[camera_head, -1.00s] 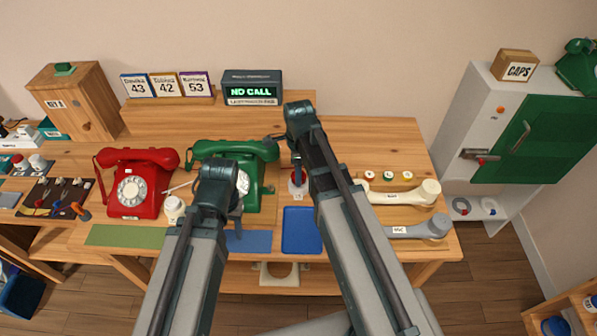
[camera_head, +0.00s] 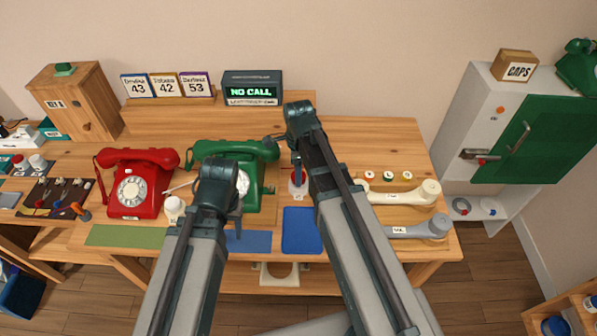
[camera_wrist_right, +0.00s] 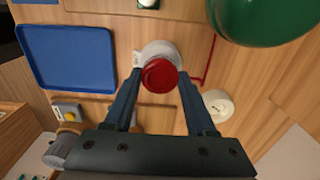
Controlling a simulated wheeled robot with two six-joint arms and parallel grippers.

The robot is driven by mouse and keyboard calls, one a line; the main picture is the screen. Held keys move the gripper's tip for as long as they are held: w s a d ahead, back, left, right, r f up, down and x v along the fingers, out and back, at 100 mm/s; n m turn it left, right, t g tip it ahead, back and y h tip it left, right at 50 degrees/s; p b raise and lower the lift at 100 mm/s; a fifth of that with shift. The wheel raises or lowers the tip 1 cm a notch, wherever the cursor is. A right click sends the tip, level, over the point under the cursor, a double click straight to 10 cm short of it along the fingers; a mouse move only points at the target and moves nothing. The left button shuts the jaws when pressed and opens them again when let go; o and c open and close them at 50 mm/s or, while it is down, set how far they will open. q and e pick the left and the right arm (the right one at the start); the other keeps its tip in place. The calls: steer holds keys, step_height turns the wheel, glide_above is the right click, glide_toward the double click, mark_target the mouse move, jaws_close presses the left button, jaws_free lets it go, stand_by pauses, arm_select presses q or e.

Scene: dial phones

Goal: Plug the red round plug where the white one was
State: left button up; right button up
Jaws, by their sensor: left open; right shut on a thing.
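The red round plug (camera_wrist_right: 159,75) is between the fingers of my right gripper (camera_wrist_right: 161,80) in the right wrist view. It sits over a pale round socket base (camera_wrist_right: 160,50); I cannot tell whether it is seated or just above it. In the head view my right gripper (camera_head: 297,172) points down over the small white base plate (camera_head: 298,190), right of the green phone (camera_head: 252,180). My left gripper (camera_head: 238,212) is open, in front of the green phone. I cannot identify the white plug with certainty; a white round piece (camera_wrist_right: 217,105) lies beside the right finger.
A blue tray (camera_head: 301,231) lies in front of the base plate; it also shows in the right wrist view (camera_wrist_right: 68,58). A red phone (camera_head: 138,185) stands left. A white handset (camera_head: 400,195) and grey handset (camera_head: 418,229) lie right. A red cord (camera_wrist_right: 209,62) runs nearby.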

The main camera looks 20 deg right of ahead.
arm_select(q)
steer(key=shift+f+b, duration=0.75)
arm_select(e)
steer(key=shift+f, duration=0.75)
arm_select(q)
steer(key=shift+r, duration=0.1)
arm_select(e)
steer(key=shift+r, duration=0.1)
steer(key=o, duration=1.3)
steer(key=shift+c, duration=0.2)
arm_select(q)
step_height(320, 180, up, 14)
steer(key=p, duration=1.4)
arm_select(e)
step_height(320, 180, up, 14)
